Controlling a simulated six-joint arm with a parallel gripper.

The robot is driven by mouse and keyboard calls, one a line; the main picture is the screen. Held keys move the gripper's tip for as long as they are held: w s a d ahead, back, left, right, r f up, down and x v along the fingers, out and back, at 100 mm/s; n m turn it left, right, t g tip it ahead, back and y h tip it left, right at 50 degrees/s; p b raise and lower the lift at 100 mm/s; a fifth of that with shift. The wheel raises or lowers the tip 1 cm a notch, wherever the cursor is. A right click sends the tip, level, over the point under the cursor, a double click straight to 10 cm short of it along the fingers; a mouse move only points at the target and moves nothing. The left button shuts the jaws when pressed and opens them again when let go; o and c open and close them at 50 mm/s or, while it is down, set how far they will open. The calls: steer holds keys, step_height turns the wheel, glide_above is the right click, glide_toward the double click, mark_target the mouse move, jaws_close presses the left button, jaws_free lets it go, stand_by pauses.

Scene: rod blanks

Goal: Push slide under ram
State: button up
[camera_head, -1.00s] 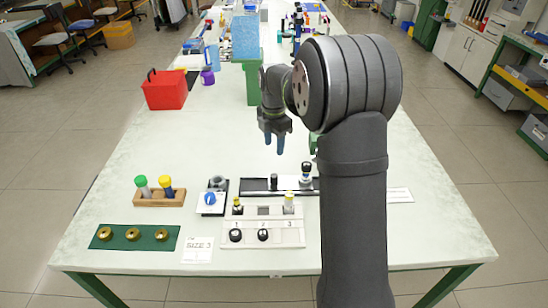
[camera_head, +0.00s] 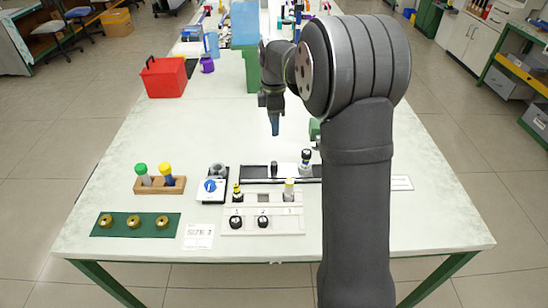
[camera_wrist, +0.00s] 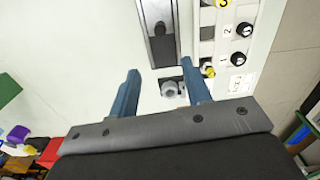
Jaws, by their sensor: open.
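A black rail (camera_head: 254,172) with a light edge lies across the table behind the white numbered panel. A dark upright knob (camera_head: 274,168) stands on it, and a pale cylinder with a black top (camera_head: 305,158) stands further right. I cannot tell which of these is the slide. A green part (camera_head: 314,129), partly hidden by my arm, may belong to the ram's press; the ram itself is not seen. My gripper (camera_head: 275,132) is open and empty, pointing down above the table behind the rail.
The white panel (camera_head: 263,226) carries black knobs and yellow-topped pieces. Left of it are a block with a blue dial (camera_head: 210,186), a wooden rack (camera_head: 160,186) with two capped rods, and a green mat (camera_head: 117,230) with brass rings. The table's middle left is clear.

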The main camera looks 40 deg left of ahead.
steer(key=m, duration=0.8)
glide_toward(274, 163)
step_height(274, 163, down, 10)
steer(key=shift+f, duration=0.15)
steer(key=shift+c, duration=0.4)
